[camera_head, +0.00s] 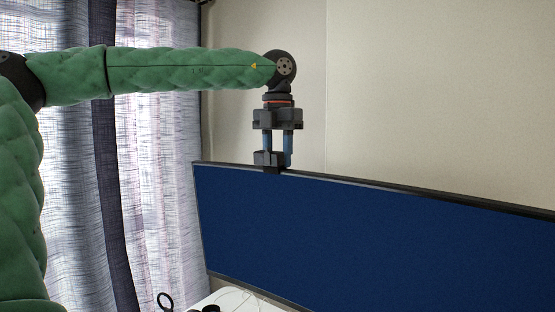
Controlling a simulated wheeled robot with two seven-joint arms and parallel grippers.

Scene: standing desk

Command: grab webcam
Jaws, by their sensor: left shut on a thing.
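The webcam (266,158) is a small dark block on the top edge of the wide monitor (380,240). Its lower part hangs over the front of the monitor's rim. My left gripper (274,155) points straight down from above, and its two blue-sided fingers are shut on the webcam. The webcam appears still at the monitor's top edge; whether it is lifted clear cannot be told. Part of the webcam is hidden by the fingers. My right gripper is not in view.
The monitor's blue screen fills the lower right. A white desk (232,300) with a thin cable and dark small items shows at the bottom. Curtains (160,180) hang at left. The wall (430,90) behind is bare, with free room above the monitor.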

